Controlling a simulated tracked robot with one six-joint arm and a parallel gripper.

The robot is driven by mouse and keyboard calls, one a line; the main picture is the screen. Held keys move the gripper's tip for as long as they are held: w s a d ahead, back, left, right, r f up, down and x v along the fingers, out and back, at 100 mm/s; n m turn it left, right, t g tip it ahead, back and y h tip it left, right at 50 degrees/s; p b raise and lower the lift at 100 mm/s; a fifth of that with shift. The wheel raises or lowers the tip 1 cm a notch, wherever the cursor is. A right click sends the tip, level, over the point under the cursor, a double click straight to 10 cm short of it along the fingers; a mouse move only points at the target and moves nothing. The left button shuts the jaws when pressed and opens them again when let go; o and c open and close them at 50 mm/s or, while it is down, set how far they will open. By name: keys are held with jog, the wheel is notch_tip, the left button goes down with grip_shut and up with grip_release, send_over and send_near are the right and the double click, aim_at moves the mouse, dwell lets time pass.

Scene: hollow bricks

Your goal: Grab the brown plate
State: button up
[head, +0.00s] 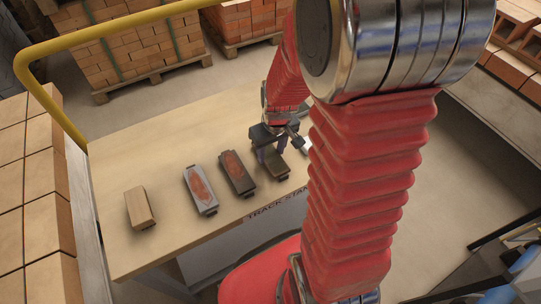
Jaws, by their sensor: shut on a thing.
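The brown plate (277,169) is a dark, narrow, brownish piece near the front edge of the light wooden table (160,150), at the right end of a row. My gripper (272,155) reaches down over it from behind and is shut on it, with a finger showing on its left side. The plate lies low, at about table height; whether it touches the top cannot be told. The far end of the plate is hidden by my gripper.
To its left on the table are a dark plate with a reddish patch (237,173), a grey plate with a reddish patch (201,191) and a tan block (139,208). A yellow rail (100,32) borders the table. Brick pallets (130,45) stand behind. The table's back left is clear.

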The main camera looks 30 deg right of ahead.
aim_at(271, 156)
grip_shut()
jog(key=shift+r, duration=0.15)
notch_tip(271, 156, up, 10)
dwell(0.7)
jog(key=shift+w, duration=0.1)
dwell(0.4)
